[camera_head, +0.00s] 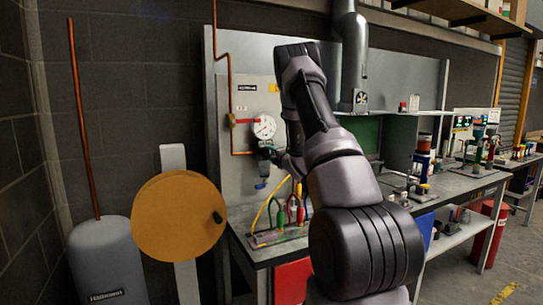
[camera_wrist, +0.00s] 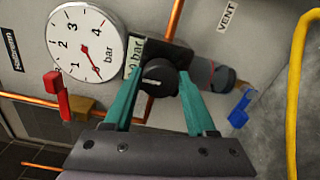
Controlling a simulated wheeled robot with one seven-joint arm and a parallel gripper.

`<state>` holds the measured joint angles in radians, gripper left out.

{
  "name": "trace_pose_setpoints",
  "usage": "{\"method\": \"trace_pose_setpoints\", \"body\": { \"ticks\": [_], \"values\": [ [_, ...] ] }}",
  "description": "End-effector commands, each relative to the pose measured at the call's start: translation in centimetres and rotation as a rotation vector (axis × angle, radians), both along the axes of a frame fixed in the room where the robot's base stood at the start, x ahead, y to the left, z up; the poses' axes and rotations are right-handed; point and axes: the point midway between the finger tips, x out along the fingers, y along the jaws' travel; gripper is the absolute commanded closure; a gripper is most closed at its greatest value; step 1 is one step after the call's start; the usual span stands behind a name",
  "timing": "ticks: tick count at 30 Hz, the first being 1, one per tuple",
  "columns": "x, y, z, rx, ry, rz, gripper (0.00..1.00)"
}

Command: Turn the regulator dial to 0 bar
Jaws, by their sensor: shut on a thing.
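The regulator dial (camera_wrist: 160,77) is a round black knob with a pale mark, below a "0 bar" label in the wrist view. My gripper (camera_wrist: 158,88) has its two teal fingers closed on either side of the dial. In the head view my gripper (camera_head: 272,153) is at the regulator on the grey panel, and my arm hides part of this area. The white pressure gauge (camera_wrist: 87,44) is up and left of the dial, with a red needle slanting toward the lower right. It also shows in the head view (camera_head: 264,127).
A red valve handle (camera_wrist: 57,96) on the copper pipe is left of my gripper. A blue lever (camera_wrist: 240,108) and a yellow hose (camera_wrist: 297,80) are to the right. A grey tank (camera_head: 107,260) stands far left.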

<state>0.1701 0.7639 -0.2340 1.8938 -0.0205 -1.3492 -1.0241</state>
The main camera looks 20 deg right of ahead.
Motion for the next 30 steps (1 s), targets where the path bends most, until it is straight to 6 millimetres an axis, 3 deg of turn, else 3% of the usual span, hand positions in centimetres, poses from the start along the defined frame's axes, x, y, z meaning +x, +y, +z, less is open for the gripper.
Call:
{"method": "trace_pose_setpoints", "body": {
  "ticks": [9,10,12,23,30],
  "values": [
    [-0.1,0.1,-0.2,-0.002,0.003,0.002,0.99],
    [-0.1,0.1,-0.2,-0.002,0.003,0.002,0.32],
    [0.0,0.0,-0.1,-0.002,0.003,0.002,0.13],
    [-0.4,0.0,-0.1,-0.001,0.002,0.0,0.13],
    [-4.3,-0.2,0.0,0.001,0.004,-0.003,0.13]
  ]
}}
